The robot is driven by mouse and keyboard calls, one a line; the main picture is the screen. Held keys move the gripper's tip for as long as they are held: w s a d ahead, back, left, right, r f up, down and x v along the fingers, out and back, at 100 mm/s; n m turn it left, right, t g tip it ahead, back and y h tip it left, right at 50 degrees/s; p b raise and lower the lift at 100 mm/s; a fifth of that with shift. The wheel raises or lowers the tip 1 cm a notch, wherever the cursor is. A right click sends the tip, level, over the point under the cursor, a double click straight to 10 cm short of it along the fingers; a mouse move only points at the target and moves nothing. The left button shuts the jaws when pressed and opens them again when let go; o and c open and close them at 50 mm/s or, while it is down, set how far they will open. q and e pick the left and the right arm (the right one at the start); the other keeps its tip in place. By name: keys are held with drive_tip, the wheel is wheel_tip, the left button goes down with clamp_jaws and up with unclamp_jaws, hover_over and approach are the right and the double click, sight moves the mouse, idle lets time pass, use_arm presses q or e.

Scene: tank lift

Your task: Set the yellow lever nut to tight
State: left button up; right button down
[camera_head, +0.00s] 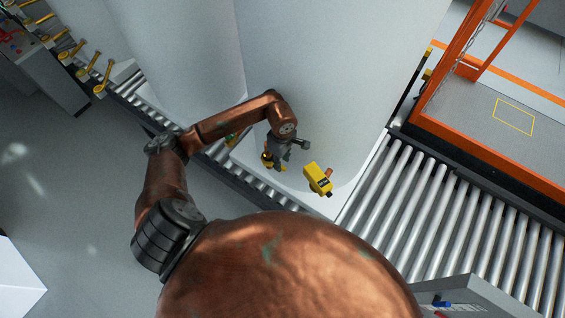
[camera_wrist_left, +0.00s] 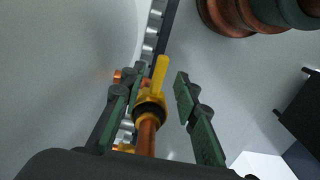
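The yellow lever nut (camera_wrist_left: 150,102) sits around a copper-coloured pipe (camera_wrist_left: 147,135) in the left wrist view, its lever pointing up and slightly right. My left gripper (camera_wrist_left: 160,80) is open, with one green-padded finger on each side of the nut. The right finger is clearly apart from it; the left finger is close, and I cannot tell whether it touches. In the head view my left gripper (camera_head: 285,152) is at the base of the pale tank, beside yellow fittings (camera_head: 268,160) that it partly hides. My right gripper is not in view.
A yellow box-shaped device (camera_head: 318,179) is right of the gripper, at the tank (camera_head: 330,80). A roller conveyor (camera_head: 440,210) runs to the right, beside an orange frame (camera_head: 490,150). Several yellow-handled parts (camera_head: 85,65) are at upper left. Floor at left is clear.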

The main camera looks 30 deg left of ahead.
use_arm(q)
drive_tip(key=shift+f, duration=1.3)
drive_tip(key=shift+c, duration=0.4)
clamp_jaws()
